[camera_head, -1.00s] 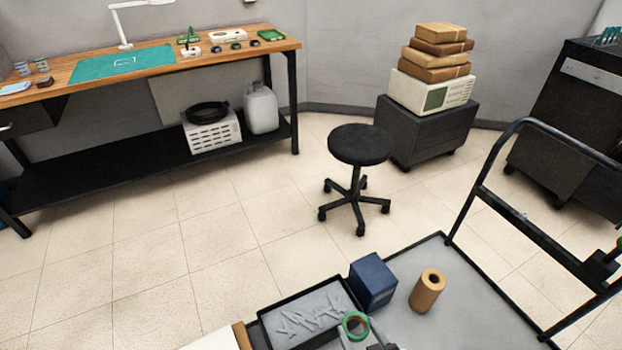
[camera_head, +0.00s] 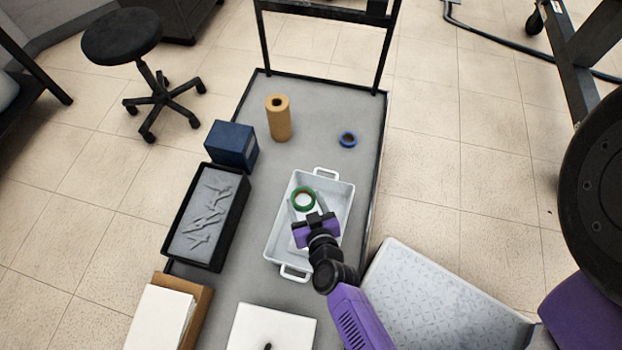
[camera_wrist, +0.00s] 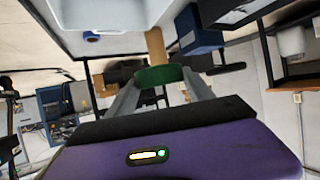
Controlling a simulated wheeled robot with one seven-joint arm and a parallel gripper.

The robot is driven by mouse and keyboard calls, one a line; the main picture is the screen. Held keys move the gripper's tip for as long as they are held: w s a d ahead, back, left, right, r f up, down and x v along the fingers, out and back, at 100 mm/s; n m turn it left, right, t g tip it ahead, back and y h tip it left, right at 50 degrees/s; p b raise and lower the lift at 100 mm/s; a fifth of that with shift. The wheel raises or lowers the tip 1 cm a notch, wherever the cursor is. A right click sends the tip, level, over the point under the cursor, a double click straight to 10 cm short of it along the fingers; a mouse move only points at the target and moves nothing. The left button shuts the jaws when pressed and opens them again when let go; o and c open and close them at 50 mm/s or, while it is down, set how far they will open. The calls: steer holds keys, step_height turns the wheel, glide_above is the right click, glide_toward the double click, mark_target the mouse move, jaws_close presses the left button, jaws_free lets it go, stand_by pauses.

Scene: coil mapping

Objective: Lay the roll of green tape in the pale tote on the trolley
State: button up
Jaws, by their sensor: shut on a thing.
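The roll of green tape (camera_head: 302,209) is held between the fingertips of my gripper (camera_head: 303,201), which is shut on it. In the head view the roll appears over the inside of the pale tote (camera_head: 340,195), towards its far left part. The tote stands on the grey trolley (camera_head: 345,112). In the wrist view the green roll (camera_wrist: 160,76) sits between both fingers, with the pale tote (camera_wrist: 108,14) apart from it at the top. My gripper and wrist hide the near right part of the tote.
A black tray (camera_head: 240,205) with grey pieces and a blue box (camera_head: 232,143) stand left of the tote. A brown roll (camera_head: 279,122) and a blue tape roll (camera_head: 347,139) stand beyond it. White sheets or boxes (camera_head: 270,328) lie nearer. The trolley's far right deck is mostly clear.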

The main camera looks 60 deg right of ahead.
steer(key=d+f+m+g+h+b, duration=0.1)
steer(key=f+m+g+h+b, duration=0.1)
steer(key=shift+s+d+f+m+b, duration=0.1)
steer(key=shift+d+f+m+b, duration=0.1)
steer(key=shift+m+b, duration=0.15)
steer(key=w+d+m+g+h+b, duration=0.3)
steer(key=d+m+g+b, duration=0.4)
steer(key=d, duration=0.3)
steer(key=shift+n, duration=0.35)
steer(key=f+b, duration=0.3)
steer(key=f, duration=0.3)
steer(key=f+b, duration=0.3)
steer(key=f, duration=0.3)
steer(key=f+b, duration=0.3)
steer(key=f, duration=0.4)
steer(key=shift+s+a+b, duration=0.2)
steer(key=shift+s+b, duration=0.05)
steer(key=shift+b, duration=0.1)
steer(key=shift+f+b, duration=0.3)
steer(key=shift+f, duration=0.15)
steer(key=shift+f, duration=0.25)
steer(key=o, duration=1.4)
steer(key=shift+c, duration=0.2)
